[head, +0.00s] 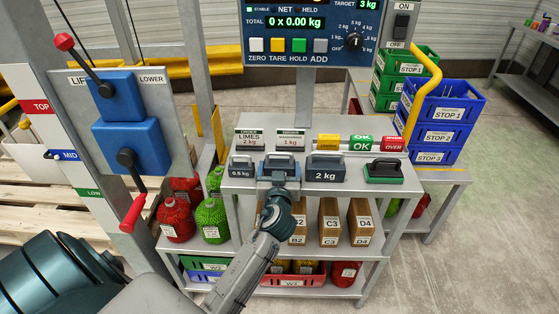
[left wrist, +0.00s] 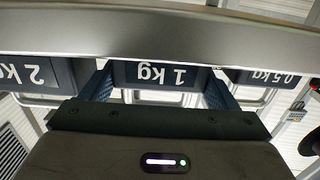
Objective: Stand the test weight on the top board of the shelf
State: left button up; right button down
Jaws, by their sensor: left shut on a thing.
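The 1 kg test weight (head: 279,161) is a blue-grey block with a handle, between the 0.5 kg weight (head: 241,168) and the 2 kg weight (head: 325,170) at the front of the shelf's top board (head: 350,187). My left gripper (head: 279,182) reaches it from the front and is shut on it. In the left wrist view the 1 kg weight (left wrist: 160,75) appears upside down between the two fingers. It is level with its neighbours; I cannot tell whether its base touches the board. My right gripper is not in view.
A green block with a black handle (head: 384,171) stands right of the weights. Order cards (head: 250,139) and coloured signs (head: 361,143) stand behind. Boxes (head: 330,222) fill the board below. A lever panel (head: 120,118) stands left; blue crates (head: 435,125) stand right.

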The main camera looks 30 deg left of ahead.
pick_arm(q)
jog(key=shift+w, duration=0.1)
jog(key=o, duration=1.7)
jog(key=shift+f, duration=0.1)
